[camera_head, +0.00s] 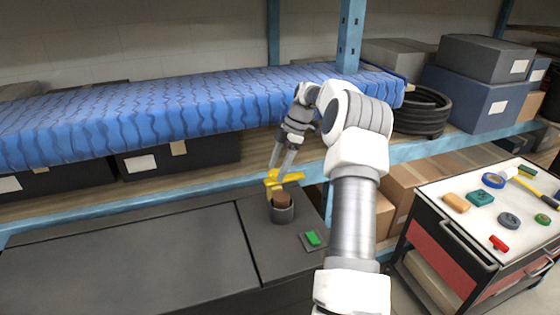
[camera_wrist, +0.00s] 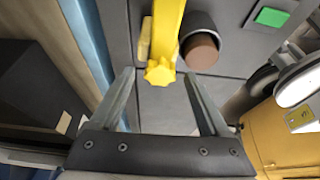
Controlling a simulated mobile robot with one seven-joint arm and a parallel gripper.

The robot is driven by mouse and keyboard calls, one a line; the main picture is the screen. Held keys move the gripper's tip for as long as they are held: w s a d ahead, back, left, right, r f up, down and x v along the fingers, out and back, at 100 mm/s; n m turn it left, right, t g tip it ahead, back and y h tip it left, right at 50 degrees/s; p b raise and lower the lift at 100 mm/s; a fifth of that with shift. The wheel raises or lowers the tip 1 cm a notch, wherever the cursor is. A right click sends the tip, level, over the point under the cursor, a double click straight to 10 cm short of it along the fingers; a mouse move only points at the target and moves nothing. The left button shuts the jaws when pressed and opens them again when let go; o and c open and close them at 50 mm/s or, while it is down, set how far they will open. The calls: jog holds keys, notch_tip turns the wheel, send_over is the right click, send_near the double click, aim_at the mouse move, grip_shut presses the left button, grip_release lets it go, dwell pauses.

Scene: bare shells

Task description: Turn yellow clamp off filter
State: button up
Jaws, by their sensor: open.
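The yellow clamp (camera_head: 284,179) is at the back corner of the dark cabinet, beside the filter. In the wrist view the yellow clamp (camera_wrist: 164,48) is a bar with a star-shaped knob at its near end. The filter (camera_head: 282,207) is a short dark grey cylinder with a brown inner part, upright on the cabinet. It also shows in the wrist view (camera_wrist: 201,48), right of the clamp. My gripper (camera_head: 281,166) is open, just above the clamp in the head view. In the wrist view its fingers (camera_wrist: 158,76) stand either side of the clamp's knob, with visible gaps.
A green button (camera_head: 313,238) sits on the cabinet top (camera_head: 130,250), right of the filter. A tool cart (camera_head: 470,225) with several small items stands right. The cabinet's left top is clear.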

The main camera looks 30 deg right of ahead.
jog(key=p+v, duration=0.3)
jog(key=v, duration=1.4)
jog(key=shift+d+p, duration=0.2)
jog(key=shift+p, duration=0.15)
jog(key=shift+r, duration=0.15)
